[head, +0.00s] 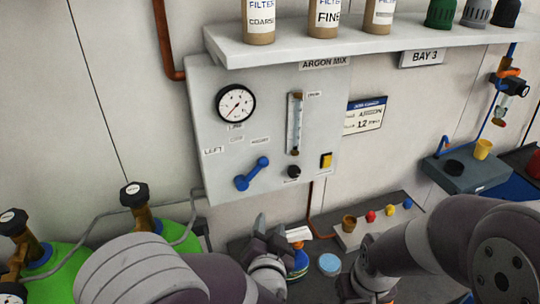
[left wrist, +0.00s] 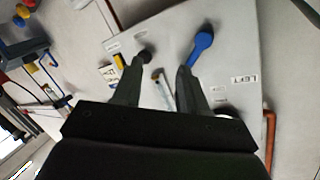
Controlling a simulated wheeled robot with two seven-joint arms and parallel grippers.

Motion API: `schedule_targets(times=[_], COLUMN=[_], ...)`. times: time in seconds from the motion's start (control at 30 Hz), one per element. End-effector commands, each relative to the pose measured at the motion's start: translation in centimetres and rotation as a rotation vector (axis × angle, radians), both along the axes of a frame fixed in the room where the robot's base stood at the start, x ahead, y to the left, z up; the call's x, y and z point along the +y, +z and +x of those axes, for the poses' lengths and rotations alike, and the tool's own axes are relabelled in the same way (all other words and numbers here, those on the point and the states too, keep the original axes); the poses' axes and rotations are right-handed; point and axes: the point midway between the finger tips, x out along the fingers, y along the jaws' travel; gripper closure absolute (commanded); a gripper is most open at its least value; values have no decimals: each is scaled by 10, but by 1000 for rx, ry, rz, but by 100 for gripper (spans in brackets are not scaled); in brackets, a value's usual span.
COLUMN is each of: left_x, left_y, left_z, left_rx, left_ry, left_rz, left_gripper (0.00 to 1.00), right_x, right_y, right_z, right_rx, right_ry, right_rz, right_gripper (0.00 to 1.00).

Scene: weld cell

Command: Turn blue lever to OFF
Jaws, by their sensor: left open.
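The blue lever (head: 252,175) is on the lower left of the grey panel (head: 215,105). It is tilted, from lower left to upper right, its upper end towards the small right-hand label above it. A LEFT label (head: 213,150) is to its upper left; the small middle label is too blurred to read. My left gripper (head: 272,228) is below the panel, fingers up, open and apart from the lever. In the left wrist view the lever (left wrist: 200,47) is just beyond the right fingertip, not between the fingers of my gripper (left wrist: 160,70). My right gripper is not visible.
A gauge (head: 235,104), flow tube (head: 294,124), black knob (head: 294,172) and yellow switch (head: 326,161) are on the same panel. A shelf (head: 385,35) with filters juts out above. Green cylinders (head: 62,262) stand at lower left. My right arm is at lower right.

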Motion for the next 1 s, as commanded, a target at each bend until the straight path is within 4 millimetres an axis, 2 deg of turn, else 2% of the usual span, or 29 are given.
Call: schedule_targets(times=[0.1,0.17,0.27,0.6,0.7,0.8,1.0], left_x=[19,22,23,27,27,27,27], left_y=[32,40,41,42,41,40,38], left_z=[8,9,19,100,117,128,135], left_rx=[-164,-196,-199,-196,-195,-195,-196], left_ry=[94,105,104,103,101,99,98], left_rz=[115,161,182,181,180,180,178], left_gripper=[58,58,58,58,58,58,58], right_x=[0,0,0,0,0,0,0], right_y=[-2,-1,3,31,36,38,39], right_z=[0,0,0,0,0,0,0], right_rx=[1,1,1,0,0,0,0], right_ry=[0,0,0,0,0,0,0], right_rz=[0,0,0,0,0,0,0], right_gripper=[100,100,100,100,100,100,100])
